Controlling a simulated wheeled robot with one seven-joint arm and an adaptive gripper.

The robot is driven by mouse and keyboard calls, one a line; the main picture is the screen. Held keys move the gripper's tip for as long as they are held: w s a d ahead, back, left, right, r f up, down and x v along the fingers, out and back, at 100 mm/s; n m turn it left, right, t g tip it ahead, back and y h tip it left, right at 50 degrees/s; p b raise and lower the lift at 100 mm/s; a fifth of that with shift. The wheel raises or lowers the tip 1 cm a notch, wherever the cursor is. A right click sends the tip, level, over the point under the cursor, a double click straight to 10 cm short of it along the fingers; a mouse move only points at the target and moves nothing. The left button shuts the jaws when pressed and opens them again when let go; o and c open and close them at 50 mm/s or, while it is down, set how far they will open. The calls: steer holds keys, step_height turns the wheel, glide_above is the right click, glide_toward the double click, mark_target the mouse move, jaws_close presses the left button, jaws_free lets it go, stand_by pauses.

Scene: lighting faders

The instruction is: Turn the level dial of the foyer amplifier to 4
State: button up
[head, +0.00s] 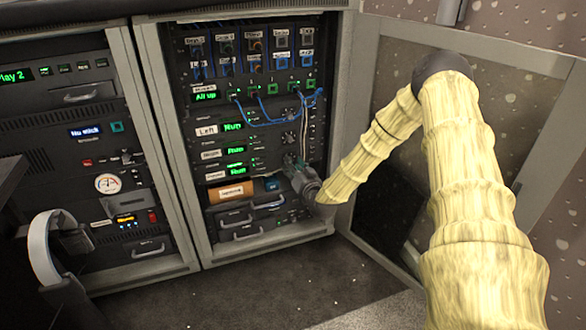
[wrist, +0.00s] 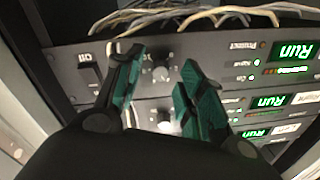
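The lowest of three stacked amplifiers, likely the foyer one, has a green display (head: 238,169) in the head view; its small label is hard to read. In the wrist view, where lettering appears inverted, an amplifier panel (wrist: 225,50) runs across the top with a lit green "Run" display (wrist: 297,52). Its dark round dial (wrist: 160,68) sits between my fingertips. My gripper (wrist: 161,60) is open, its green-padded fingers on either side of the dial. I cannot tell whether they touch it. The dial's setting is unreadable. My gripper (head: 292,162) hides the dial in the head view.
A black switch (wrist: 90,70) sits left of my fingers. Pale cables (wrist: 200,14) lie beyond the panel. Blue cables (head: 272,122) hang above the amplifiers. An orange box (head: 230,191) sits below. An open glazed door (head: 490,95) stands at right, close to my arm.

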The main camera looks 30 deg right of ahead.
steer(key=shift+w, duration=0.4)
jaws_close()
steer(key=shift+r+p, duration=0.1)
steer(key=shift+p, duration=0.55)
steer(key=shift+s+d+n, duration=0.1)
steer(key=shift+n, duration=0.2)
jaws_free()
steer(key=shift+s, duration=0.1)
